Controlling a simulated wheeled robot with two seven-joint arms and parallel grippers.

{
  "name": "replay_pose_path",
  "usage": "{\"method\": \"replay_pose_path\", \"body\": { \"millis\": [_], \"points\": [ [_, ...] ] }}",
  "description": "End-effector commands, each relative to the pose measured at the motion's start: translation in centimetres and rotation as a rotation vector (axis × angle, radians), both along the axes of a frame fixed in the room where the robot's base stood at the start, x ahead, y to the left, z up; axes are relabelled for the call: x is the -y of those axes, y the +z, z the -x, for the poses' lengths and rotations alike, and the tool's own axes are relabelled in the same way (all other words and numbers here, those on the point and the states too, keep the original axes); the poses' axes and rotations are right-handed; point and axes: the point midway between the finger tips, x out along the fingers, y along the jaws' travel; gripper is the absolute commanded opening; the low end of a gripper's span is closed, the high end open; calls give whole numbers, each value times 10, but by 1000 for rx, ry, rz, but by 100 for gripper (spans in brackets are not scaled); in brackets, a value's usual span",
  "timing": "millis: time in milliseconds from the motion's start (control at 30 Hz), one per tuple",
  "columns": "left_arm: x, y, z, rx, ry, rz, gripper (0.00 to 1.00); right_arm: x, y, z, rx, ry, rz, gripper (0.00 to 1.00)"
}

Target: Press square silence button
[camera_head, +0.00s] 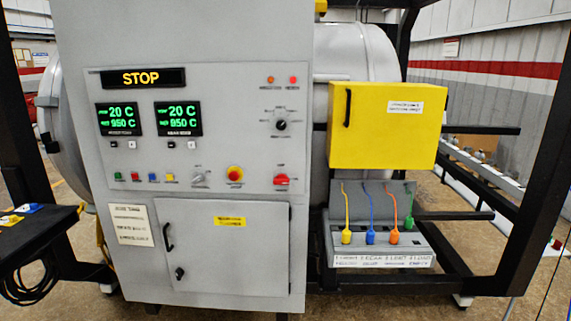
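The grey control panel (220,120) of the furnace cabinet faces me, upright. Neither of my grippers is in view.
Right of the buttons are a selector switch (198,178), a red mushroom button (235,173) and a red knob (281,180). A STOP display (142,78) is above. A yellow box (385,130) stands right, a black table (45,228) left.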

Motion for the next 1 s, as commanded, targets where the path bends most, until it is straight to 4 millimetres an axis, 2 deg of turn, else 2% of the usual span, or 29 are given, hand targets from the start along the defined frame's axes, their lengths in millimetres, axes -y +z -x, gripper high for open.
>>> {"method": "replay_pose_path", "body": {
  "millis": [33,167,200,1000],
  "points": [
    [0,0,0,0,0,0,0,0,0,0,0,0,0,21],
    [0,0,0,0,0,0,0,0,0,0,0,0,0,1],
    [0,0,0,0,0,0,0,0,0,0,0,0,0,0],
    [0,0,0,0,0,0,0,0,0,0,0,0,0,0]
  ]
}}
